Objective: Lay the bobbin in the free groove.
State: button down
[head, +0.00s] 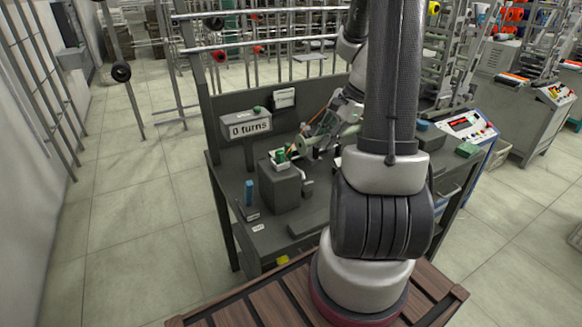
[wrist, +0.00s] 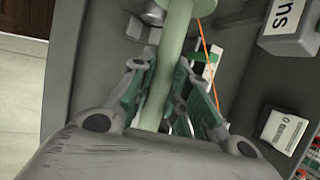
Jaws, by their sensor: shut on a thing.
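The bobbin (wrist: 178,62) is pale green, with a long barrel and a round flange at the top of the wrist view. In the head view the bobbin (head: 306,143) shows small, held above the workbench, to the right of a dark block. My gripper (wrist: 166,75) is shut on the bobbin's barrel, one finger on each side. In the head view my gripper (head: 325,128) is partly hidden by the bobbin and my arm. I cannot make out the free groove in either view.
The dark block (head: 278,190) has a crank and carries a white holder (head: 273,156) with green parts. A "0 turns" display (head: 247,126) stands behind. A blue cylinder (head: 249,193) stands at the bench's left. An orange wire (wrist: 206,55) runs beside the bobbin.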

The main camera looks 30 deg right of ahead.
dwell(0.3)
send_over(321, 185)
notch_tip(321, 185, down, 10)
jog(key=shift+s+r, duration=0.1)
jog(key=shift+r, duration=0.15)
jog(key=shift+f, duration=0.1)
jog(key=shift+f, duration=0.1)
jog(key=c, duration=1.4)
grip_release()
jog(key=shift+o, duration=0.2)
